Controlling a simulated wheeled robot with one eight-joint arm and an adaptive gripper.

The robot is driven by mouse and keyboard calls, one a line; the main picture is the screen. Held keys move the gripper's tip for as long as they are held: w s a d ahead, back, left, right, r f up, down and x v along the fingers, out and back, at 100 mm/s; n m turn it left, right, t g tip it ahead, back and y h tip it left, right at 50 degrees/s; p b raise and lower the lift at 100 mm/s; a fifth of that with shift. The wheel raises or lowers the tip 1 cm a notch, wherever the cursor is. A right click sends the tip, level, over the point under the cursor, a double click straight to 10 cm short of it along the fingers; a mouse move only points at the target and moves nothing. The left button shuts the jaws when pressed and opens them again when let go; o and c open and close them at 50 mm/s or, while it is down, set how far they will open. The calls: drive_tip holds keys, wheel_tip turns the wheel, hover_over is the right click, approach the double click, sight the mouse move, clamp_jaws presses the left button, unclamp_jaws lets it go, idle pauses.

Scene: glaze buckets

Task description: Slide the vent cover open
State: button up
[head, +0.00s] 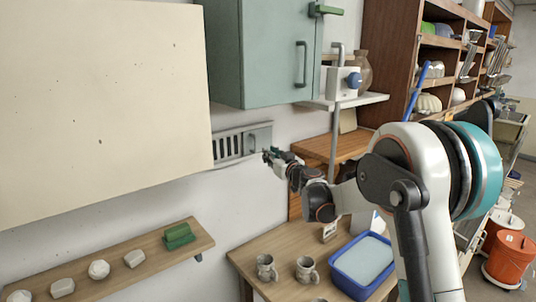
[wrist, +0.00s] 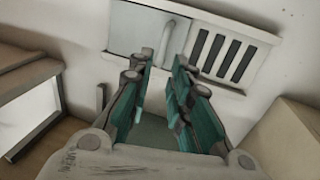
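The vent (head: 236,143) is a grey slotted panel on the white wall, below the green cabinet. In the wrist view its dark slots (wrist: 222,54) show at the right. The plain grey vent cover (wrist: 134,30) sits at the left of the panel, with a pale upright bar handle (wrist: 165,40). My gripper (head: 268,156) is in front of the vent's right end in the head view. In the wrist view my gripper (wrist: 163,66) has its two teal fingers apart, with the handle seen beyond and between their tips. I cannot tell whether they touch it.
A green cabinet (head: 262,55) hangs just above the vent. A large cream panel (head: 100,110) covers the left. A wooden shelf (head: 110,262) with white pieces and a green block is below. A table (head: 250,258) holds mugs and a blue tub (head: 335,272).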

drive_tip(key=s+f+g+b, duration=0.3)
drive_tip(key=s+b, duration=0.2)
drive_tip(key=s, duration=0.9)
drive_tip(key=s+f+g+b, duration=0.2)
drive_tip(key=s+b, duration=0.3)
drive_tip(key=s, duration=0.8)
drive_tip(key=s+d+f+m+g+h+b, duration=0.2)
drive_tip(key=s+d+f+h+b, duration=0.1)
drive_tip(key=s+f, duration=0.7)
drive_tip(key=s+d+f+m+g+h+b, duration=0.2)
drive_tip(key=s+d+f, duration=0.6)
drive_tip(key=s, duration=1)
wheel_tip(320, 180, down, 3)
drive_tip(key=h+b, duration=0.2)
drive_tip(key=b, duration=0.1)
drive_tip(key=shift+s+f+m+g, duration=0.15)
drive_tip(key=shift+m+g, duration=0.15)
